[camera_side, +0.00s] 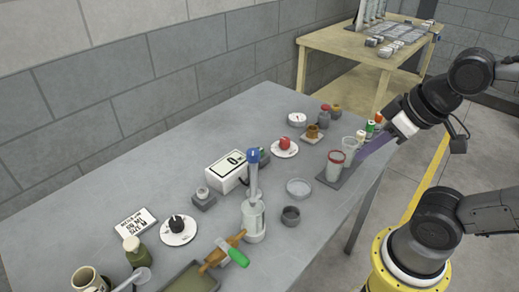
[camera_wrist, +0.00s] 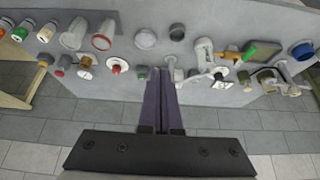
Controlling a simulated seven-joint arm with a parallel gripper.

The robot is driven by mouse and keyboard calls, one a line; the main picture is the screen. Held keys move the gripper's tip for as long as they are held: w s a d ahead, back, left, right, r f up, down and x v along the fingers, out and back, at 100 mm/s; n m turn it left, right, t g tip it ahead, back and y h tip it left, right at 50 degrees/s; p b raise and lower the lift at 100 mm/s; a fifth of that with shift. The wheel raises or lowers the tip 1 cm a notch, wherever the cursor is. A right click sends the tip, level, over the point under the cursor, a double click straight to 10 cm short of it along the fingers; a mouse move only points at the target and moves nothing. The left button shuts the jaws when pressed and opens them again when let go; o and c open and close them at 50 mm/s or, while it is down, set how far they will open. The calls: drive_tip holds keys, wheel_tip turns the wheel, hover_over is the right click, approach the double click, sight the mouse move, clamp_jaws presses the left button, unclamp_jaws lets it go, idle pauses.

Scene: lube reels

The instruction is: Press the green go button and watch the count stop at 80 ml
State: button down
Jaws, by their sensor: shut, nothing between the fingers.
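A small green piece on a dark block, which looks like the go button (camera_wrist: 141,72), shows in the wrist view just left of my fingertips. My gripper (camera_side: 365,154) has long purple fingers, at the table's right edge beside the dark mat. The fingers also show in the wrist view (camera_wrist: 160,75), shut together and empty.
A blue-topped pump bottle (camera_side: 254,215) stands before the display. A red knob (camera_side: 285,144) sits on a white disc behind it. A red-rimmed cup (camera_side: 335,165) stands near my fingers. A black knob (camera_side: 177,224) and a sign (camera_side: 135,222) are at the left.

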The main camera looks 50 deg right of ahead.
drive_tip(key=w+d+r+n+t+h, duration=0.25)
drive_tip(key=w+d+r+t, duration=0.25)
drive_tip(key=w+r, duration=0.45)
drive_tip(key=n+g+y, duration=0.2)
drive_tip(key=n+y, duration=0.3)
drive_tip(key=n, duration=0.4)
hover_over(263, 150)
wheel_tip(263, 150, down, 19)
drive_tip(key=shift+r+h, duration=0.2)
drive_tip(key=shift+h, duration=0.05)
drive_tip(key=shift+f, duration=0.1)
drive_tip(key=shift+f, duration=4.3)
